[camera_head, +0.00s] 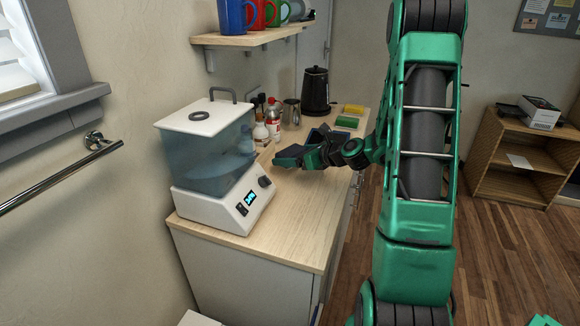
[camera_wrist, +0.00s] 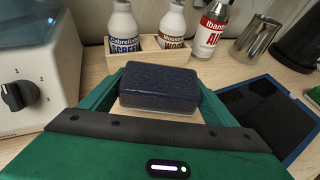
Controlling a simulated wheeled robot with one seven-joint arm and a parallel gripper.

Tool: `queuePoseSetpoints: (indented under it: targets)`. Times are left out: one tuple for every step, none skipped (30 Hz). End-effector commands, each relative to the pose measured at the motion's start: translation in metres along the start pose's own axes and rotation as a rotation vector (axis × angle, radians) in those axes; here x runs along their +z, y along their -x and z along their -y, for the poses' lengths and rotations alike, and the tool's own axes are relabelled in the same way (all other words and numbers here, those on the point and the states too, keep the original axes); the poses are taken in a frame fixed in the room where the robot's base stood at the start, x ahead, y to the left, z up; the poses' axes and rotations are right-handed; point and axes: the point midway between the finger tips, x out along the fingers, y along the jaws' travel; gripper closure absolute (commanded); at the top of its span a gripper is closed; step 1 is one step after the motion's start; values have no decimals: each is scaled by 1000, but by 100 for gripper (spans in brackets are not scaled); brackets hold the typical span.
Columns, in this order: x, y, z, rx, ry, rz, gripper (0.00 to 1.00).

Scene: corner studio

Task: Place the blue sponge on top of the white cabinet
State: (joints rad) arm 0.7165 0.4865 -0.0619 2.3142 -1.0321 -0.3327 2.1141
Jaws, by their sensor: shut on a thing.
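The dark blue sponge (camera_wrist: 159,88) sits between the fingers of my gripper (camera_wrist: 160,100) in the wrist view. My gripper is shut on it, over the wooden countertop. In the head view my gripper (camera_head: 288,156) is just right of the tank appliance, and I cannot clearly make out the sponge there. A pale cabinet (camera_head: 245,280) with a wooden top stands below. The corner of a low white surface (camera_head: 199,319) shows at the bottom edge; I cannot tell which of these is the white cabinet.
The tank appliance (camera_head: 215,209) stands close left of my gripper. Bottles (camera_head: 262,131), a metal pitcher (camera_head: 291,113), a black kettle (camera_head: 316,90) and a dark blue tray (camera_wrist: 268,118) lie beyond. The front countertop is clear. A mug shelf (camera_head: 255,38) hangs above.

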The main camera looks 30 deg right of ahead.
Motion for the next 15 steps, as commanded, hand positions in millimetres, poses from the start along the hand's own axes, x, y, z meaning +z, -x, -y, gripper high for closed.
queuePoseSetpoints:
  targets:
    - [-2,-2,-1,2,-1,0,47]
    - [-4,-2,-1,2,-1,0,47]
    - [-7,-4,-1,2,-1,-1,47]
    - [-10,-5,-2,2,-1,-1,47]
    - [-14,-7,-2,2,-2,-1,47]
    - [-20,-9,-2,2,-2,-2,47]
    - [-24,-11,-2,3,-2,-2,47]
    - [-27,-12,-2,3,-2,-2,47]
    - [-31,-14,-2,2,-2,-1,47]
    - [-34,-15,-2,2,-1,-1,47]
    - [-36,-16,-2,2,-1,0,47]
    - [-38,-17,-2,2,-1,0,47]
    - [-39,-17,-2,2,0,0,47]
    - [-40,-18,-2,2,1,0,47]
    - [-40,-18,-2,2,2,0,47]
